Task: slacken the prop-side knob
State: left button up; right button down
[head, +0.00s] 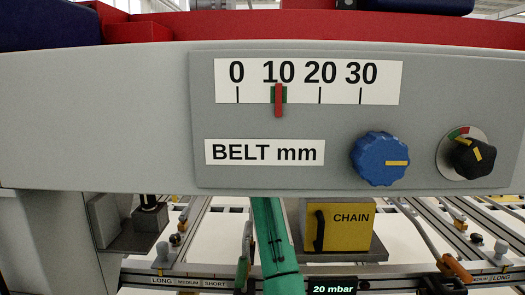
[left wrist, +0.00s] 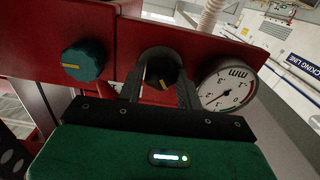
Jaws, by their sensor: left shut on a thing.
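In the left wrist view, my left gripper (left wrist: 161,84) has its two dark fingers closed around a black knob (left wrist: 161,72) with a yellow mark, on a red beam (left wrist: 120,48). The fingers hide the knob's sides. A teal knob (left wrist: 84,61) with a yellow mark sits on the beam to the left, clear of the fingers. A round white mm dial (left wrist: 228,88) is just right of the gripper. No label on either knob is readable, so I cannot tell which is prop-side. I do not see my right gripper.
In the head view, a grey panel (head: 430,90) carries a BELT mm scale (head: 330,82) with its red pointer (head: 278,100) near 10, a blue knob (head: 380,150) and a black knob (head: 474,158). A yellow CHAIN box (head: 350,235) is below. A ribbed hose (left wrist: 208,18) rises behind the dial.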

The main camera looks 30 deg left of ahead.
pick_arm(q)
jog(key=shift+n+b, duration=0.85)
jog(key=shift+n, duration=2.65)
jog(key=o, duration=1)
